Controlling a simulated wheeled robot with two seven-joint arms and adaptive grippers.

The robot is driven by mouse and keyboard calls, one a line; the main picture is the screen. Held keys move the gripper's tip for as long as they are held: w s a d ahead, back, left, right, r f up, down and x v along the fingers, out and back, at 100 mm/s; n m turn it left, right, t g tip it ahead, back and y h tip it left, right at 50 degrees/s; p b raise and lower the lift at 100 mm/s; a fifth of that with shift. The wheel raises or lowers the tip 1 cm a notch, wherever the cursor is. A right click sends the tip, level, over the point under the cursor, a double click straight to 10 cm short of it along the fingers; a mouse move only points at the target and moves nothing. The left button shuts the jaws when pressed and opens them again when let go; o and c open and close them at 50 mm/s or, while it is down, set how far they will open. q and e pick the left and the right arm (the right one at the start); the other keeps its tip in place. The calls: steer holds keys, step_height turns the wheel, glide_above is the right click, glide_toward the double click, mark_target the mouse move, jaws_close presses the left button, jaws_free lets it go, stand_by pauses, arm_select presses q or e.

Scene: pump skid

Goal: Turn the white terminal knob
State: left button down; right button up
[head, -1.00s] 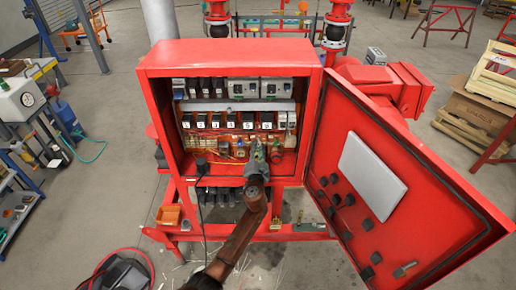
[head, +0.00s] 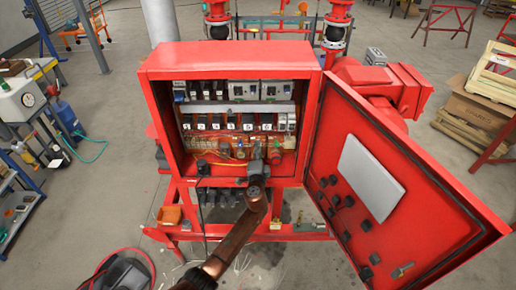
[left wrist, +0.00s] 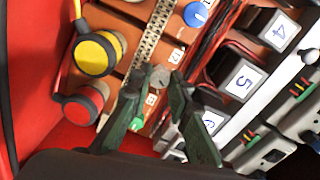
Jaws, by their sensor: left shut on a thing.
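The white terminal knob (left wrist: 159,77) shows in the left wrist view as a small, round, greyish-white knob on the brown terminal strip. My left gripper (left wrist: 157,80) has its two dark green fingers on either side of it, with the tips shut on it. In the head view my left gripper (head: 257,156) reaches into the lower part of the open red cabinet (head: 233,57) and hides the knob. How far the knob is turned cannot be told. My right gripper is not in view.
Near the fingers are a yellow knob (left wrist: 97,51), a red knob (left wrist: 82,105), a blue knob (left wrist: 196,14) and a green knob (left wrist: 136,124). Numbered modules (left wrist: 241,82) stand to the right. The open cabinet door (head: 400,185) stands right of my arm.

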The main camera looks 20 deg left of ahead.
arm_select(q)
steer(key=m+p, duration=0.2)
steer(key=m, duration=0.3)
steer(key=m+p, duration=0.2)
steer(key=m, duration=0.2)
steer(key=shift+d+m+p, duration=0.1)
steer(key=shift+m+p, duration=0.2)
steer(key=shift+m, duration=0.5)
steer(key=c, duration=1.8)
jaws_free()
steer(key=shift+s, duration=0.1)
steer(key=v, duration=1.2)
steer(key=shift+d, duration=0.15)
